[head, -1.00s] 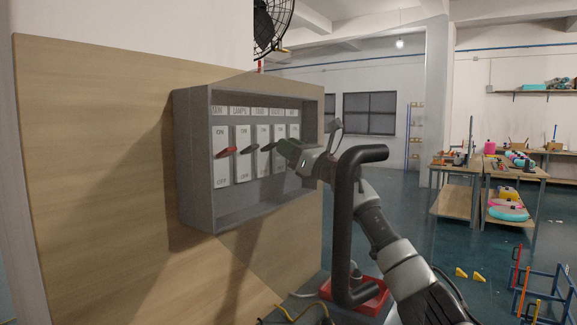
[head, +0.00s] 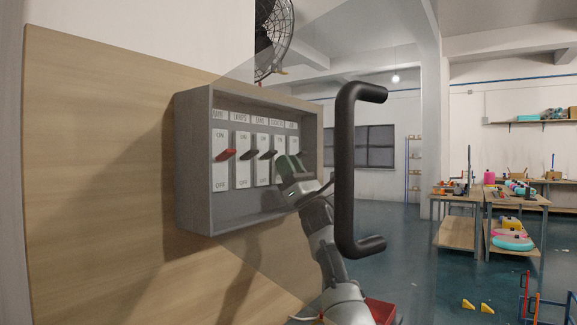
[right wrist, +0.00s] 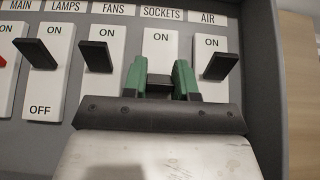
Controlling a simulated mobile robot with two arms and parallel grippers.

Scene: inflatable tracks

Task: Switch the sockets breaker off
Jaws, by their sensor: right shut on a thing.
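The sockets breaker (right wrist: 161,45) is a white plate under the SOCKETS label in the right wrist view, fourth in a row in the grey breaker box (head: 195,170). My right gripper (right wrist: 160,78) has its green fingers around the dark sockets lever (right wrist: 159,84) and is shut on it. The lever shows lower than the neighbouring levers. The ON mark is visible above it; the lower plate and any OFF mark are hidden by the gripper. In the head view the right gripper (head: 288,165) reaches into the box from below right. My left gripper is not in view.
The air lever (right wrist: 217,64) is close right of the fingers, the fans lever (right wrist: 97,55) close left. The main lever (head: 226,154) is red. The box walls surround the switches. A black curved bar (head: 344,170) stands right of my arm in the head view.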

